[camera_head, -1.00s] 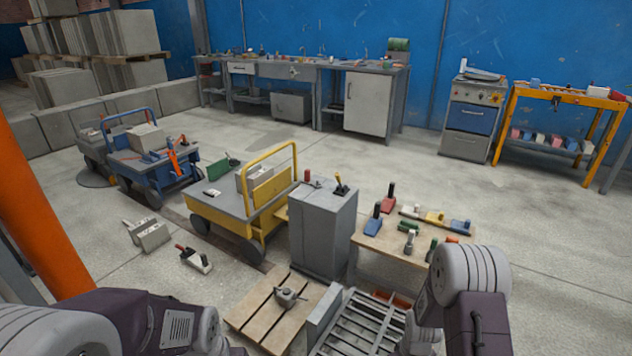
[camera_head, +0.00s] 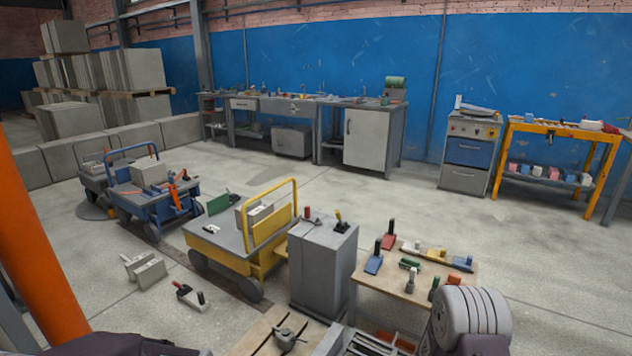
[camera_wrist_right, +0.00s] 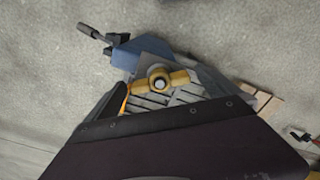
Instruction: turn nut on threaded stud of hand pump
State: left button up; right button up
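In the right wrist view a yellow bar-shaped piece (camera_wrist_right: 178,77) has a round, light-tipped centre, perhaps the nut on its stud; thread is too small to tell. Beside it is a blue body (camera_wrist_right: 128,52) with a dark lever (camera_wrist_right: 93,33), possibly the hand pump. A dark shell of mine fills the lower part of that view and hides what lies below. In the head view my right arm shows only at the bottom right, and my left gripper is out of frame.
A wooden table (camera_head: 430,286) with small handled tools stands by a grey cabinet (camera_head: 322,270). A yellow cart (camera_head: 236,262) is left of it. A pallet (camera_head: 258,335) lies in front. Open concrete floor lies behind, before the workbench (camera_head: 372,130).

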notch_tip(320, 180, up, 9)
jog(key=p, duration=0.4)
